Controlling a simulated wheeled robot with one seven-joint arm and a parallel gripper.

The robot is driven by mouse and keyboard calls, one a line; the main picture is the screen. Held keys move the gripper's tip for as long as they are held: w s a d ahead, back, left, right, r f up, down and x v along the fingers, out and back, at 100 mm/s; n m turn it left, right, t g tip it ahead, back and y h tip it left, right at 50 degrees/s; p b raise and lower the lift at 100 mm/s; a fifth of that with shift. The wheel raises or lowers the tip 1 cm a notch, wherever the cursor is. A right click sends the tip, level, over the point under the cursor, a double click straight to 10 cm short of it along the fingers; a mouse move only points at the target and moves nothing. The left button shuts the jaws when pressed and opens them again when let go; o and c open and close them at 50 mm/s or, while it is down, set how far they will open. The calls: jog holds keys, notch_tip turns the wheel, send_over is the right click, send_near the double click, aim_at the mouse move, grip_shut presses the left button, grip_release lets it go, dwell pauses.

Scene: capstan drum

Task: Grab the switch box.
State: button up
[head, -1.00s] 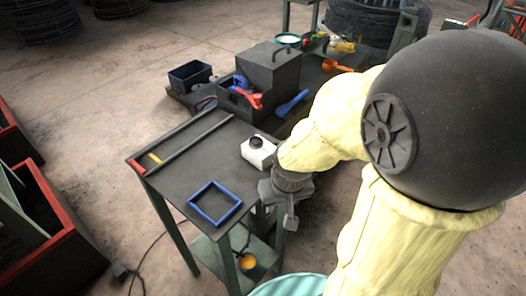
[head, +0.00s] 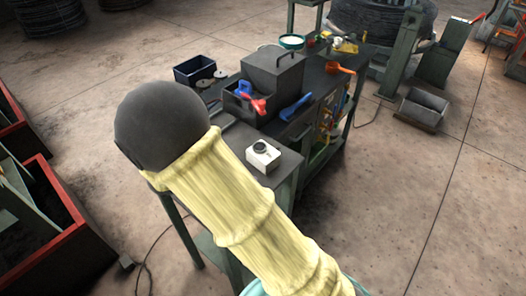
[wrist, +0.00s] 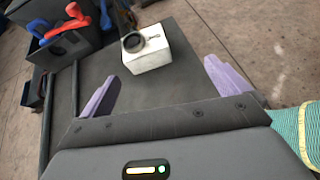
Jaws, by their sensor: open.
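The switch box, as I take it, is a small white box (head: 263,155) with a round black knob on top. In the wrist view the white box (wrist: 148,55) is at upper middle, beyond my gripper (wrist: 160,72). My gripper's two purple fingers are spread wide, with nothing held between them. The box lies ahead of the fingertips, and I see no contact. In the head view my gripper is hidden behind my arm.
A dark toolbox (head: 273,75) with red and blue tools stands behind the box. A blue tool (head: 295,106) lies on the bench to the right. My arm covers much of the table's front. Bare tabletop (wrist: 130,92) shows between my fingers.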

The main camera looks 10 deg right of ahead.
aim_at(258, 152)
jog(key=shift+w+a+r+n+t+h, duration=0.15)
jog(key=shift+w+a+r+n+t, duration=0.2)
jog(key=shift+a+n+t, duration=0.15)
jog(key=shift+w+a+r+n+t+h, duration=0.15)
jog(key=shift+w+a+r+n+t, duration=0.1)
jog(key=shift+w+a+n+t, duration=0.25)
jog(key=shift+s, duration=0.1)
jog(key=p+x, duration=0.3)
jog(key=x, duration=0.8)
jog(key=shift+d+f, duration=0.25)
jog(key=shift+d, duration=0.05)
jog(key=shift+d+f, duration=0.1)
jog(key=shift+f+p+x, duration=0.15)
jog(key=shift+p+x, duration=0.6)
jog(key=shift+x, duration=0.6)
jog(key=shift+f+p+x, duration=0.15)
jog(key=shift+p+x, duration=0.55)
jog(key=shift+x, duration=0.65)
jog(key=shift+s, duration=0.15)
